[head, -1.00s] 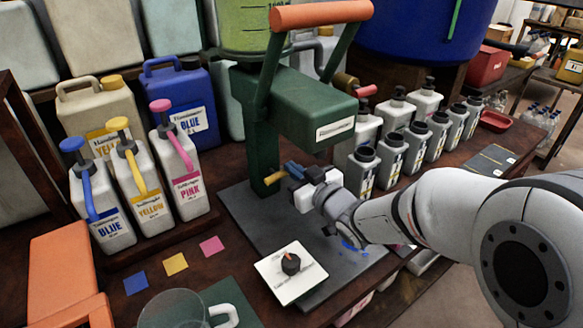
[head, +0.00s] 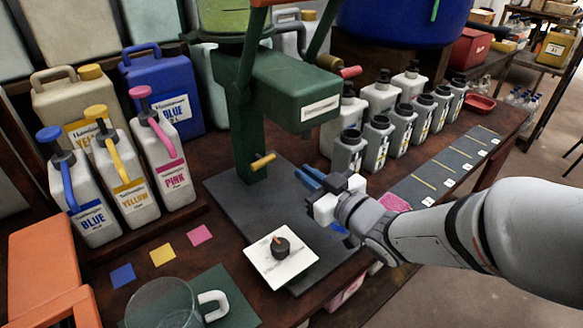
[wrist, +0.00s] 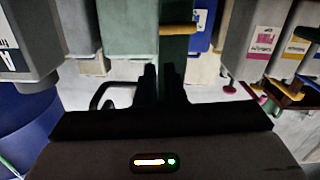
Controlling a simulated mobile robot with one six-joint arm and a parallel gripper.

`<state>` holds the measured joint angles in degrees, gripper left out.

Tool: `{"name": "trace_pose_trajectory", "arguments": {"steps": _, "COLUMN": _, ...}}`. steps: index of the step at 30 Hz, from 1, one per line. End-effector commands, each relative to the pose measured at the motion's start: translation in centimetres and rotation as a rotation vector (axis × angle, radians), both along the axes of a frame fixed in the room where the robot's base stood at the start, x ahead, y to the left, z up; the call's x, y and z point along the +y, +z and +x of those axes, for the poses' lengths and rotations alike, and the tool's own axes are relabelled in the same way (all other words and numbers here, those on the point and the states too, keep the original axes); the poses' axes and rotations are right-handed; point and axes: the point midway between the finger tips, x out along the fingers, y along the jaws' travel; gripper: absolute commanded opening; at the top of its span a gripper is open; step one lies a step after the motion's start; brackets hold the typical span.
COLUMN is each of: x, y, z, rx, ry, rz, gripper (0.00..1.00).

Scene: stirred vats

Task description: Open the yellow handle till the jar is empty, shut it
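The yellow handle (head: 262,161) is a short bar sticking out from the green column of the stand (head: 243,120). It also shows near the top of the wrist view (wrist: 178,30). The jar (head: 228,18) sits on top of the stand with green inside; its top is cut off, so its level cannot be read. My gripper (head: 310,179) has two blue fingers with a narrow gap and nothing between them. It is to the right of the handle, apart from it, above the dark base plate (head: 222,197). In the wrist view its fingers (wrist: 160,78) point toward the column.
A clear mug (head: 165,305) stands on a green mat at the front. A white tile (head: 262,266) carries a black knob (head: 280,246). Pump bottles (head: 85,205) stand at left, with grey bottles (head: 346,158) behind my gripper.

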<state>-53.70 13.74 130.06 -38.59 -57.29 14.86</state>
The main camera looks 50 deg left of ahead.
Motion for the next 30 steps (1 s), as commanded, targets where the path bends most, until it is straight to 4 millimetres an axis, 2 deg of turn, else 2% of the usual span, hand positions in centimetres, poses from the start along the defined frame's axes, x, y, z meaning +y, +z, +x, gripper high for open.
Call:
{"name": "trace_pose_trajectory", "arguments": {"steps": 1, "x": 0.0, "y": -0.1, "z": -0.1, "rx": -0.022, "ry": 0.002, "rz": -0.001, "gripper": 0.12}}
{"name": "trace_pose_trajectory", "arguments": {"steps": 5, "x": 0.7, "y": -0.6, "z": -0.4, "rx": -0.161, "ry": 0.013, "rz": -0.004, "gripper": 0.23}}
{"name": "trace_pose_trajectory", "arguments": {"steps": 16, "x": 3.5, "y": -2.3, "z": -1.8, "rx": -0.743, "ry": 0.031, "rz": -0.021, "gripper": 0.52}}
{"name": "trace_pose_trajectory", "arguments": {"steps": 22, "x": 4.3, "y": -2.8, "z": -2.2, "rx": -0.918, "ry": 0.03, "rz": -0.027, "gripper": 0.52}}
{"name": "trace_pose_trajectory", "arguments": {"steps": 26, "x": 4.7, "y": -2.9, "z": -2.3, "rx": -0.956, "ry": 0.03, "rz": -0.028, "gripper": 0.52}}
{"name": "trace_pose_trajectory", "arguments": {"steps": 30, "x": 6.3, "y": -2.9, "z": -2.2, "rx": -0.958, "ry": 0.031, "rz": -0.028, "gripper": 0.52}}
